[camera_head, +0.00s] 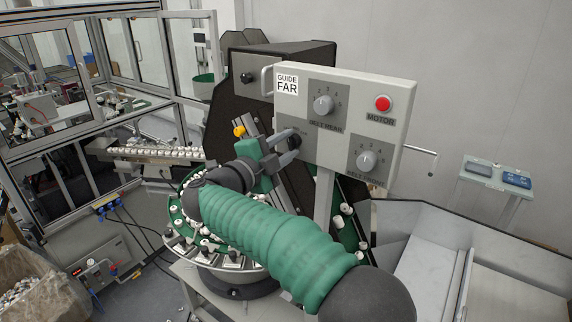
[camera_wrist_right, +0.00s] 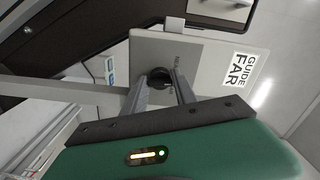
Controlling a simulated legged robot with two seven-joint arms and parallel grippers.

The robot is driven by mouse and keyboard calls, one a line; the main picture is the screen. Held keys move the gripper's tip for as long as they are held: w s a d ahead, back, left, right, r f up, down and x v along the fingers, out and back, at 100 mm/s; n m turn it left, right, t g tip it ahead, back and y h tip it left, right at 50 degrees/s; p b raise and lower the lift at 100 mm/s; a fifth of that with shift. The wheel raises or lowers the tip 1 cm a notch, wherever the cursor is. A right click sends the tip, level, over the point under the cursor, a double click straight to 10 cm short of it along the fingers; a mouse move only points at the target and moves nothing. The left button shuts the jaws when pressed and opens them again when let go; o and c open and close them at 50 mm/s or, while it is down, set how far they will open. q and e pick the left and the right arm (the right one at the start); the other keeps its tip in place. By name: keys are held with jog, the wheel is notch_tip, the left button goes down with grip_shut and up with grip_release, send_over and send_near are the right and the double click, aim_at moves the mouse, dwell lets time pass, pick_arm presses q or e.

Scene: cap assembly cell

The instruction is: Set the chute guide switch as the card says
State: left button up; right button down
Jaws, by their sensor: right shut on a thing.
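The white card (camera_head: 288,84) on the grey control panel (camera_head: 340,88) reads "GUIDE FAR"; it also shows in the right wrist view (camera_wrist_right: 241,69). The guide switch is a black knob (camera_wrist_right: 159,77) on a darker grey plate at the panel's lower left. My right gripper (camera_head: 288,146) reaches the panel and is shut on this knob, with one finger on each side of it in the wrist view. The gripper and arm hide much of the plate, and I cannot tell which way the knob points. My left gripper is not in view.
The panel also carries two grey dials, an upper (camera_head: 323,104) and a lower (camera_head: 367,160), and a red motor button (camera_head: 383,103). A turntable with white caps (camera_head: 184,236) lies below my arm.

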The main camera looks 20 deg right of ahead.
jog(key=m+b, duration=0.2)
jog(key=b, duration=0.1)
jog(key=f+m+b, duration=0.1)
jog(key=m+b, duration=0.2)
jog(key=shift+a+f+m, duration=0.1)
jog(key=shift+f+m, duration=0.05)
jog(key=shift+m, duration=0.15)
jog(key=shift+m+b, duration=1.1)
jog(key=shift+b, duration=0.1)
jog(key=shift+s+r+m+b, duration=0.1)
jog(key=shift+r+m+b, duration=0.15)
jog(key=shift+m+b, duration=0.55)
jog(key=shift+r, duration=0.1)
jog(key=c, duration=1.2)
grip_release()
jog(key=shift+o, duration=1)
jog(key=shift+a+r, duration=0.1)
jog(key=shift+w, duration=0.2)
